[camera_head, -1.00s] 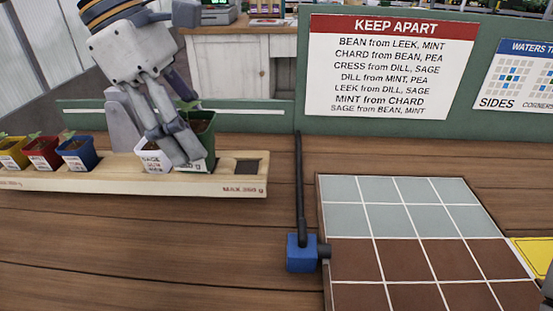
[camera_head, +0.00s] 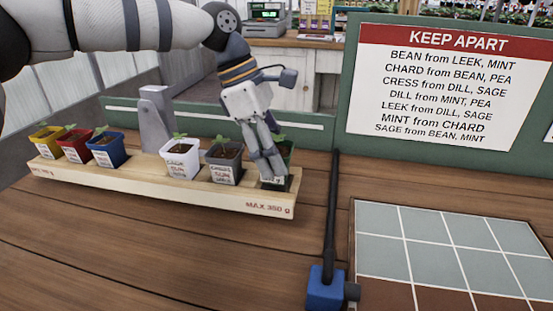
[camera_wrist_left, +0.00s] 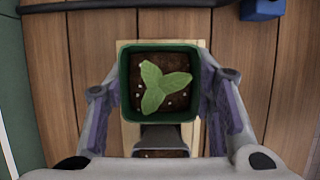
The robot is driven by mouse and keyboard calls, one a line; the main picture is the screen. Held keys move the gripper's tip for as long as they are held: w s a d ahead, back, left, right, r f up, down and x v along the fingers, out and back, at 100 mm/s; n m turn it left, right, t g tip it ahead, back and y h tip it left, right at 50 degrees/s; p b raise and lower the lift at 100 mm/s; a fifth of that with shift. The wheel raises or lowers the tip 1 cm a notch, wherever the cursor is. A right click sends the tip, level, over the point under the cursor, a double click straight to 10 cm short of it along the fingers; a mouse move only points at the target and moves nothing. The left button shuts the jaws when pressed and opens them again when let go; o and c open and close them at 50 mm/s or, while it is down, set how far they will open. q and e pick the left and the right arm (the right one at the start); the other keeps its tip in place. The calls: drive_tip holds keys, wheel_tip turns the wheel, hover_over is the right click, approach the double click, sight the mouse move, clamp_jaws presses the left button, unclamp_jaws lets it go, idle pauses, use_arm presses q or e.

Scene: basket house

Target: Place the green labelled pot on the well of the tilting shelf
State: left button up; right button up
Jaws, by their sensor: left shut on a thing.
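The green labelled pot (camera_head: 288,153) holds a small seedling and stands at the right end of the tilting shelf (camera_head: 215,196), partly hidden by my left gripper (camera_head: 270,178). The gripper is shut on the pot; in the left wrist view its fingers (camera_wrist_left: 160,115) flank the green pot (camera_wrist_left: 124,100). The pot looks upright, at the end well. I cannot tell whether its base is fully seated. My right gripper is not in view.
On the shelf stand a grey pot (camera_head: 224,163), a white pot (camera_head: 181,160), a blue pot (camera_head: 107,152), a red pot (camera_head: 76,147) and a yellow pot (camera_head: 46,143). A blue block with a dark rod (camera_head: 326,290) and a tiled tray (camera_head: 430,245) lie right. A KEEP APART sign (camera_head: 432,85) stands behind.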

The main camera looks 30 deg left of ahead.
use_arm(q)
drive_tip(key=shift+f, duration=0.6)
drive_tip(key=o, duration=1.2)
drive_tip(key=shift+f, duration=0.15)
drive_tip(key=shift+o, duration=0.2)
drive_tip(key=v, duration=1.2)
drive_tip(key=shift+p, duration=0.3)
